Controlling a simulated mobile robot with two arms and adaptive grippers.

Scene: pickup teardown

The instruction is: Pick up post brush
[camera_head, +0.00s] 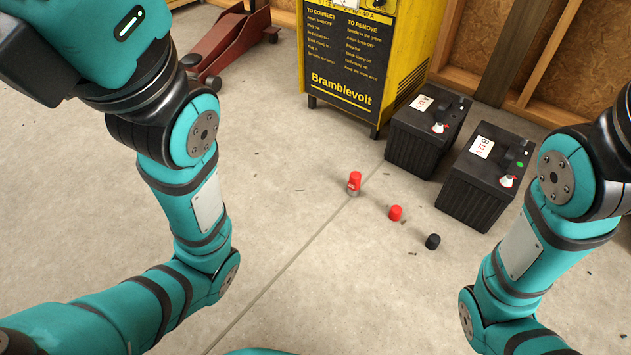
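A small red cylinder with a greyish lower part (354,183) stands upright on the concrete floor near the middle of the view. It looks like the post brush, but it is small and fine detail is hard to see. Both of my arms show, one at each side of the view. Neither gripper is in view, so their fingers cannot be seen. Nothing of mine touches the red cylinder.
A plain red cap (395,213) and a black cap (432,242) lie on the floor nearby. Two black batteries (412,150) (470,200) stand to the right. A yellow charger cabinet (350,98) and a red floor jack (228,42) stand behind. Floor between my arms is mostly clear.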

